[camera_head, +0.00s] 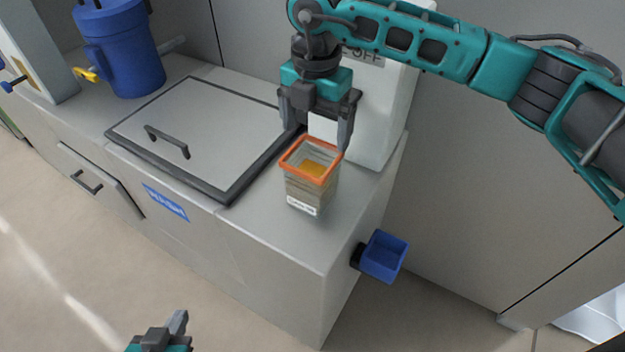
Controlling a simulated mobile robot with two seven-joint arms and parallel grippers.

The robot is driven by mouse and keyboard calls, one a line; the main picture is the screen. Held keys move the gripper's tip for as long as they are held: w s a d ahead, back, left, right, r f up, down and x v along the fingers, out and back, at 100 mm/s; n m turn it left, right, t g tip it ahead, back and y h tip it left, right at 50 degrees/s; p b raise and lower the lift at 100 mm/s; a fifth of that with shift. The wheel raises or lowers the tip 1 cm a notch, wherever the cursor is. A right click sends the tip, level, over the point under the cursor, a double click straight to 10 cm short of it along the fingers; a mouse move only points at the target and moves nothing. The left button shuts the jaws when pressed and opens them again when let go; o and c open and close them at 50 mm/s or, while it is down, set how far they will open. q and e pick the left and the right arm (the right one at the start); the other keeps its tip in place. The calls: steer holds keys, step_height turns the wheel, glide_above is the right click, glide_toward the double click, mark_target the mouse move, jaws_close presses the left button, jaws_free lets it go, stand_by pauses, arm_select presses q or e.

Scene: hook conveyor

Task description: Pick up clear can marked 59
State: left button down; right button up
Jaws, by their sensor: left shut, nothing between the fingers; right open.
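A clear square can (311,188) with an orange rim stands upright on the grey counter, with something orange-yellow inside. A white label is on its lower front; its marking is too small to read. My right gripper (322,145) is open, pointing down at the can's rim, with its fingers at the rim's left and right sides. I cannot tell whether the fingers touch it. My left gripper (180,322) is at the bottom edge of the view, away from the counter, shut and empty.
A lidded hatch with a black handle (200,133) lies left of the can. A white machine (378,120) stands close behind it. A blue canister (122,50) is at the far left. A blue box (384,256) sticks out from the counter's right side.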

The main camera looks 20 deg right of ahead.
mark_target(312, 149)
steer(key=f, duration=0.5)
steer(key=shift+s+a+f, duration=0.1)
steer(key=shift+s+a, duration=0.15)
steer(key=shift+a, duration=0.1)
steer(key=shift+c, duration=0.2)
steer(key=c, duration=1.7)
steer(key=shift+p, duration=0.3)
steer(key=shift+r, duration=0.2)
